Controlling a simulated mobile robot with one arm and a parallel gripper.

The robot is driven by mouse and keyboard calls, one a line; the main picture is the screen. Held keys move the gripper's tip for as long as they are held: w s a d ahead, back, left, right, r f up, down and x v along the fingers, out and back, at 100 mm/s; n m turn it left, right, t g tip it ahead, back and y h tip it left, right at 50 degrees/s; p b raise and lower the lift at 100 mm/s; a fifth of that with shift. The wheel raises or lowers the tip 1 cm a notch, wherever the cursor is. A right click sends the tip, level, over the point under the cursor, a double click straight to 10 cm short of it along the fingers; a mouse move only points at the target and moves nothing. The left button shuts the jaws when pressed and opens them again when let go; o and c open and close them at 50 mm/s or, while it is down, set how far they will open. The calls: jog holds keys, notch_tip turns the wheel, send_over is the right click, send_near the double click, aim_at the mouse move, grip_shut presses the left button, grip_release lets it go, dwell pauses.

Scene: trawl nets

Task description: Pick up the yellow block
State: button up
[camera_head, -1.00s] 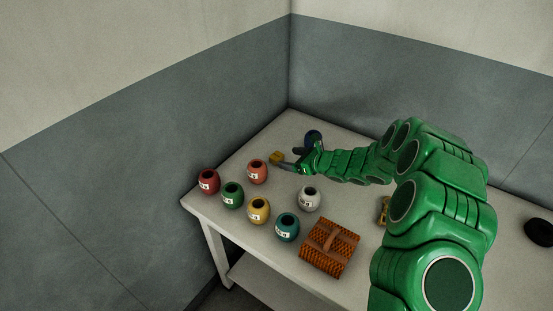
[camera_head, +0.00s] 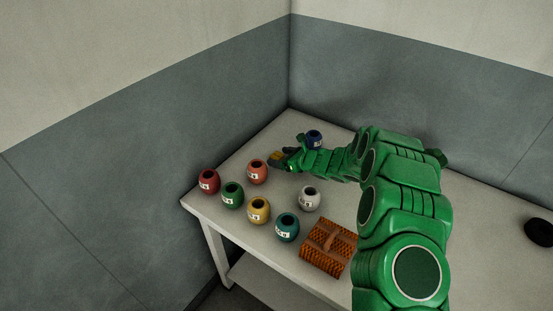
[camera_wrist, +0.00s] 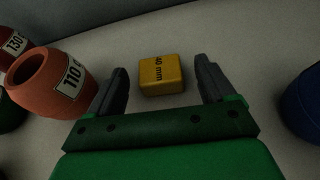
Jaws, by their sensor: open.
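The yellow block (camera_wrist: 161,76) sits on the table in the wrist view, with a dark "40 mm" marking on it. It lies between and slightly ahead of the two dark fingers of my gripper (camera_wrist: 162,88), with a gap showing on each side. My gripper is open and holds nothing. In the head view the yellow block (camera_head: 275,156) is small and partly hidden by my gripper (camera_head: 280,161), near the far left part of the table.
An orange pot (camera_wrist: 50,80) marked 110 stands close left of my gripper; a blue pot (camera_wrist: 303,103) is to its right.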

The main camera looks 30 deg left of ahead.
aim_at(277, 156)
jog(key=shift+x, duration=1.05)
jog(key=c, duration=1.1)
jog(key=shift+r, duration=0.55)
notch_tip(277, 156, up, 2)
jog(key=shift+r, duration=0.1)
jog(key=shift+s+d+r, duration=4.85)
jog(key=shift+s, duration=0.2)
